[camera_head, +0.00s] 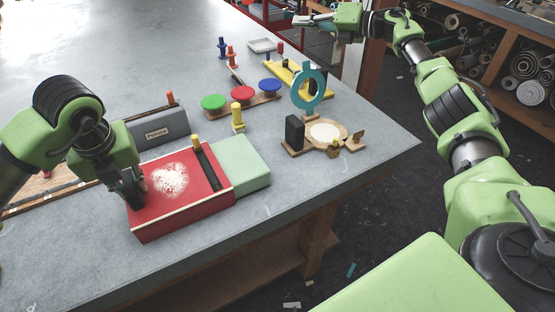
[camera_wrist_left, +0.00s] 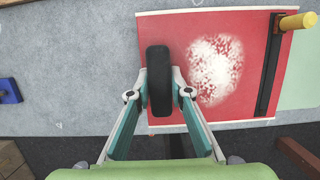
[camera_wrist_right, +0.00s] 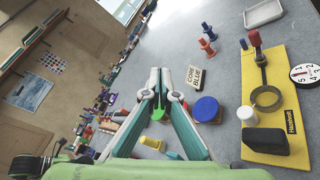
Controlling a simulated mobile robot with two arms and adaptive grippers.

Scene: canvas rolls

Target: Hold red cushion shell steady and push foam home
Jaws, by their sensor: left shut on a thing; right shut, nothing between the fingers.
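The red cushion shell (camera_head: 180,190) lies flat near the table's front edge, with a speckled white patch on top. It also shows in the left wrist view (camera_wrist_left: 255,60). The pale green foam (camera_head: 243,160) sticks out of its right end; how deep it sits inside is hidden. A black bar (camera_head: 206,165) with a yellow knob (camera_head: 196,141) crosses the shell near that end. My left gripper (camera_head: 132,196) is at the shell's left end, shut on a black grip block (camera_wrist_left: 158,80). My right gripper (camera_head: 298,20) is shut and empty, far from the shell over the table's far side.
A grey box (camera_head: 160,130) stands behind the shell. A yellow peg (camera_head: 238,117) stands behind the foam. A rack with green, red and blue discs (camera_head: 242,93), a teal ring stand (camera_head: 308,90) and a yellow board (camera_head: 300,82) are farther back.

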